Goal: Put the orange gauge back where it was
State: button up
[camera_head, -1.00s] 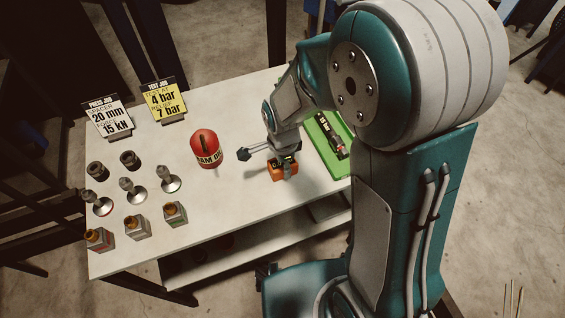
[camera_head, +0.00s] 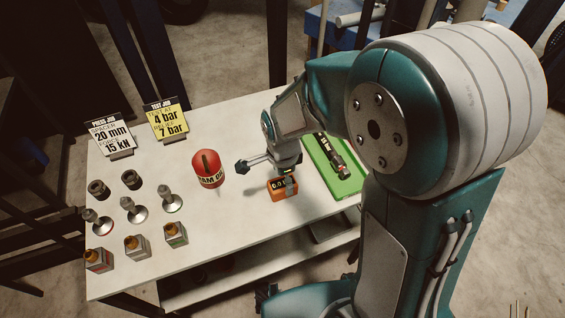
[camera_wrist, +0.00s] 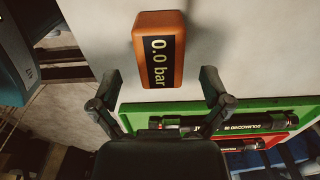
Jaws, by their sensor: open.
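The orange gauge (camera_head: 283,189) stands on the white table near its front edge, left of the green tray. Its dark display reads 0.0 bar in the wrist view (camera_wrist: 161,50). My gripper (camera_head: 270,163) is just behind and above the gauge in the head view. In the wrist view my gripper (camera_wrist: 156,90) has its two fingers spread wide, with nothing between the tips. The gauge lies beyond the fingertips, apart from them.
A red canister (camera_head: 208,169) stands left of the gauge. Several fittings and small blocks stand further left, with two job cards (camera_head: 111,135) (camera_head: 167,119) behind.

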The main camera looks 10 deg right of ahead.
aim_at(283, 183)
notch_tip(283, 183, up, 9)
jog(key=s+d+r+n+t, duration=0.5)
jog(key=s+d+r+n, duration=0.6)
jog(key=n, duration=0.3)
jog(key=shift+s+n+t, duration=0.3)
jog(key=shift+s+n, duration=0.1)
jog(key=shift+s, duration=0.4)
dwell(0.4)
